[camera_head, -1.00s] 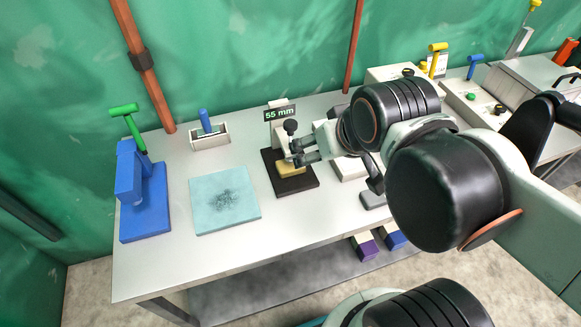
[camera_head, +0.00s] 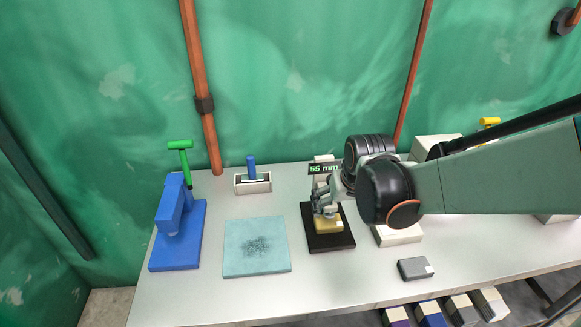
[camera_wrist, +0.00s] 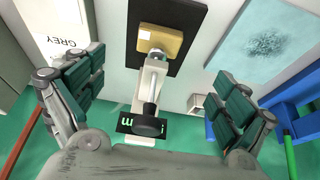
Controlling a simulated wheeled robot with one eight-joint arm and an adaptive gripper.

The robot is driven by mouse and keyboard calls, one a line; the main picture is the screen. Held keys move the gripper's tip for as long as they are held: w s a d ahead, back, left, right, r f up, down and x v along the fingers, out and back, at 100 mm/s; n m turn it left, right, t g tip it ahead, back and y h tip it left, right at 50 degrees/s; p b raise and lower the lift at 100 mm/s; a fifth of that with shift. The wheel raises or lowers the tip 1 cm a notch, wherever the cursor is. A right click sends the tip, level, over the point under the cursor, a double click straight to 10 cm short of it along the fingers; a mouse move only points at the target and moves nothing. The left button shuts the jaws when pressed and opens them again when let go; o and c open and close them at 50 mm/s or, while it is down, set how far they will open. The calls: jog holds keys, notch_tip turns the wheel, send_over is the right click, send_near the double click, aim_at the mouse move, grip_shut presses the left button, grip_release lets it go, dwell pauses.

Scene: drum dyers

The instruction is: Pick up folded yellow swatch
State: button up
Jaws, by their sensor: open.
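The folded yellow swatch (camera_head: 328,223) lies on a black base plate (camera_head: 337,241) under a gauge marked 55 mm. In the wrist view the swatch (camera_wrist: 160,40) lies flat on the black plate (camera_wrist: 190,12), with the gauge's white arm and black knob (camera_wrist: 150,122) in front of it. My gripper (camera_head: 325,207) is above the swatch and the gauge, and partly covers them in the head view. In the wrist view my gripper (camera_wrist: 157,90) has its fingers wide apart, one on each side of the gauge, with nothing between the pads touching them.
A pale blue mat (camera_head: 257,262) with a dark smudge lies to the left. A blue press (camera_head: 178,225) stands at the far left. A small tray (camera_head: 252,183) with a blue handle is at the back. A grey block (camera_head: 415,268) lies to the right near the front edge.

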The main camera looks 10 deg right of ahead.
aim_at(330, 225)
jog(key=b+x, duration=0.5)
jog(key=x, duration=0.9)
jog(key=shift+f, duration=0.4)
jog(key=shift+s+r, duration=0.1)
jog(key=shift+c, duration=0.3)
jog(key=c, duration=1)
